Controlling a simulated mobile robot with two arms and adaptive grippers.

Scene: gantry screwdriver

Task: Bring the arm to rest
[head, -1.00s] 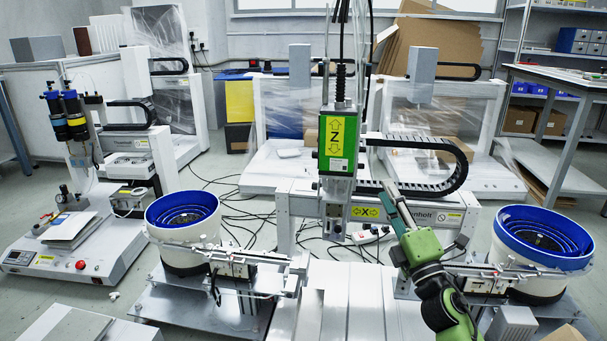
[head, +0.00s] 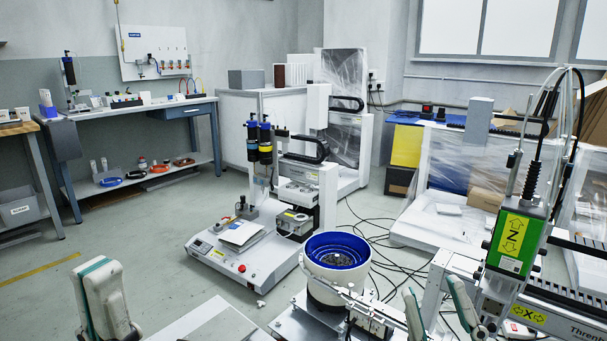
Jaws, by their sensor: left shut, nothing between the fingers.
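My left gripper (head: 97,265) stands at the bottom left corner of the head view, fingertips up, with white fingers and teal pads lying close together. It is shut and empty, clear of the benches behind it. My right gripper (head: 432,286) shows at the bottom edge, right of the middle. Its two green-padded fingers point up and stand apart, with nothing seen between them. It appears in front of the gantry, left of the green Z unit (head: 513,240). The rest of both arms is out of frame.
A blue-rimmed bowl feeder (head: 338,252) stands between the grippers, its feed rail running towards the right one. A white dispensing machine (head: 250,255) stands behind it. A workbench (head: 150,108) lines the back left wall. Open floor (head: 135,235) lies at the left; cables cross the floor at centre right.

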